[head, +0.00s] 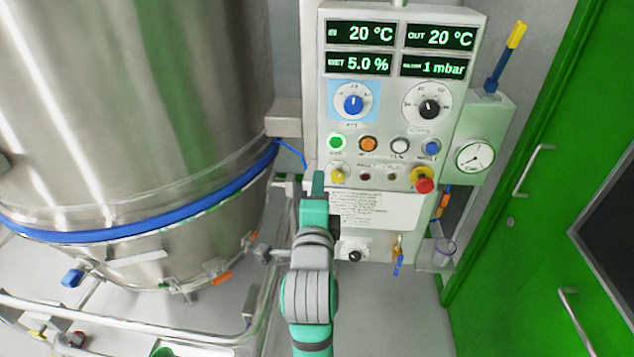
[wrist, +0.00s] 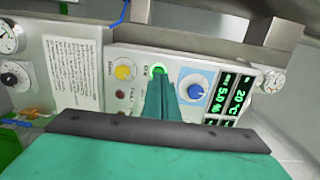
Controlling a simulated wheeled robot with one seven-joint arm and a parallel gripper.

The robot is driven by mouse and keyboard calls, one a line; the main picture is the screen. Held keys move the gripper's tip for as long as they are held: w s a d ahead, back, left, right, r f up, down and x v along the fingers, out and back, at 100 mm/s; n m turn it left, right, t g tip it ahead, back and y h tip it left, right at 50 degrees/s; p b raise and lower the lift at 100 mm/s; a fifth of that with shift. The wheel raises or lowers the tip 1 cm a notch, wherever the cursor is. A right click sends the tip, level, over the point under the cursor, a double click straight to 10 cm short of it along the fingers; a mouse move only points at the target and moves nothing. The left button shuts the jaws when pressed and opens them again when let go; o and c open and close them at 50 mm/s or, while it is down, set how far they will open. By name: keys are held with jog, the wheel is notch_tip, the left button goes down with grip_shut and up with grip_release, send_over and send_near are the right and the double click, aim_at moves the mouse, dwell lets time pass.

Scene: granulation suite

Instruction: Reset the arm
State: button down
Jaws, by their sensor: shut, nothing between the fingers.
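My gripper (head: 318,184) is shut and empty, on the teal arm that rises from the bottom centre in the head view. Its fingertips are in front of the lower left part of the grey control panel (head: 465,50), just below and left of the yellow knob. In the wrist view the shut fingers (wrist: 160,85) point at the panel, with the tips overlapping the area just below the lit green button (wrist: 158,71). I cannot tell whether the tips touch the panel. The green button also shows in the head view (head: 337,142).
A large steel vessel (head: 130,90) with a blue band stands left, with pipe rails below. The panel has a blue knob (head: 353,104), a black knob (head: 429,108) and a red emergency stop (head: 424,185). A gauge (head: 475,156) and green door (head: 540,180) are right. Floor is open lower right.

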jog(key=s+f+n, duration=0.3)
jog(key=s+f, duration=0.2)
jog(key=f, duration=0.3)
jog(key=s+f+n+g, duration=0.1)
jog(key=s+f+n, duration=0.3)
jog(key=f, duration=0.5)
jog(key=s+f+n, duration=0.2)
jog(key=s+f, duration=0.5)
jog(key=f, duration=0.1)
jog(key=s+f+n, duration=0.2)
jog(key=s+n, duration=0.1)
jog(key=s, duration=0.6)
jog(key=s+d+f+n+g, duration=0.1)
jog(key=s+f+n, duration=0.1)
jog(key=s, duration=0.6)
jog(key=s+d+f+n, duration=0.1)
jog(key=s+n, duration=0.3)
jog(key=s, duration=0.5)
jog(key=shift+s+d+f+g, duration=0.25)
jog(key=shift+s+f+g, duration=0.05)
jog(key=shift+f, duration=0.45)
